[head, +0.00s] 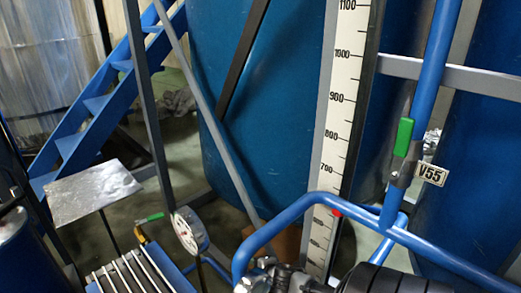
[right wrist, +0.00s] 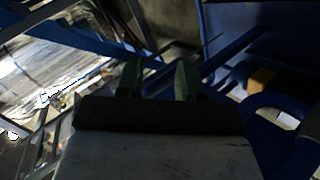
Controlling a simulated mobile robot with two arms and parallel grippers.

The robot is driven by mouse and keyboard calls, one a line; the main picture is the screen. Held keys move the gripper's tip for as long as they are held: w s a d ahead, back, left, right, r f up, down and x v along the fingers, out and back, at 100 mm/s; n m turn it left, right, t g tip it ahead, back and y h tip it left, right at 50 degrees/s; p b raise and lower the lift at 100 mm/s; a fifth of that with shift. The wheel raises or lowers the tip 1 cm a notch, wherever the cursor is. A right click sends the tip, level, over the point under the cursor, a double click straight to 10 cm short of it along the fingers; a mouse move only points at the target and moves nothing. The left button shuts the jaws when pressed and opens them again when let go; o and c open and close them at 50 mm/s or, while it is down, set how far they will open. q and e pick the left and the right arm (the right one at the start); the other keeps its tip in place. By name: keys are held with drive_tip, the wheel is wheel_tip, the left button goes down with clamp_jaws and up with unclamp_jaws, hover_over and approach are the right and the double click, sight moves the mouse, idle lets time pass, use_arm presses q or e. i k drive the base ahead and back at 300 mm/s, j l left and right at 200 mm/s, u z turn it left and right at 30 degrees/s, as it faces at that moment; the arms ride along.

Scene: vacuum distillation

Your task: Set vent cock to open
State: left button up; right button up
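A valve with a green lever handle (head: 403,137) sits on an upright blue pipe in the head view. Its lever stands along the pipe, and a tag (head: 432,173) beside it reads V55. A second green lever (head: 149,218) shows lower left, roughly level, near a yellow fitting. No label names either one as the vent cock. My right gripper (right wrist: 158,82) shows in the right wrist view with its two fingers apart and nothing seen between them. In the head view, dark and metallic parts at the bottom edge appear to be my right arm. My left gripper is not in view.
A bent blue pipe (head: 305,203) crosses in front at lower right. A tall scale (head: 338,110) and large blue tanks (head: 265,90) stand behind. A round gauge (head: 190,231), a grey plate (head: 93,191) and blue stairs (head: 97,104) are on the left.

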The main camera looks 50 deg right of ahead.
sight(152, 218)
drive_tip(key=k+j, duration=0.75)
drive_tip(key=k, duration=0.1)
